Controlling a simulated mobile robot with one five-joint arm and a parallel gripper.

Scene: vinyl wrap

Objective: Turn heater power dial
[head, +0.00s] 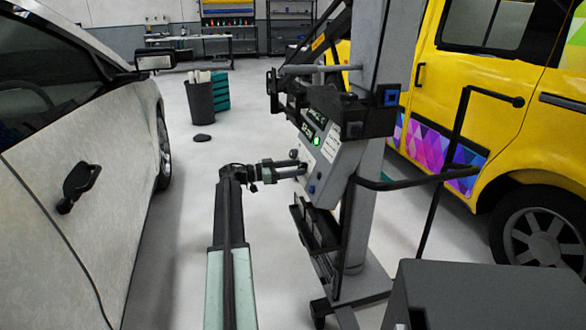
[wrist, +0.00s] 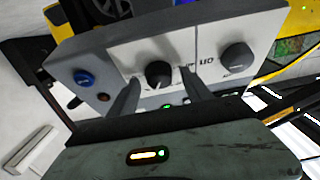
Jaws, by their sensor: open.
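The heater's control box (head: 322,150) is mounted on a grey post, with a lit green button on it in the head view. In the wrist view its panel (wrist: 215,52) is tilted and carries a black dial (wrist: 158,72) in the middle and another dark knob (wrist: 237,57) to the right. Their labels are too small to read surely. My gripper (wrist: 161,76) is open, one finger on each side of the middle dial. I cannot tell whether the fingers touch it. In the head view my gripper (head: 297,169) is at the box's left side.
A blue button (wrist: 85,78) and a small orange-red one (wrist: 103,97) are on the panel. A white car (head: 80,180) stands at left, a yellow van (head: 490,90) at right. A dark bin (head: 200,102) stands behind. A grey cabinet (head: 480,295) is at front right.

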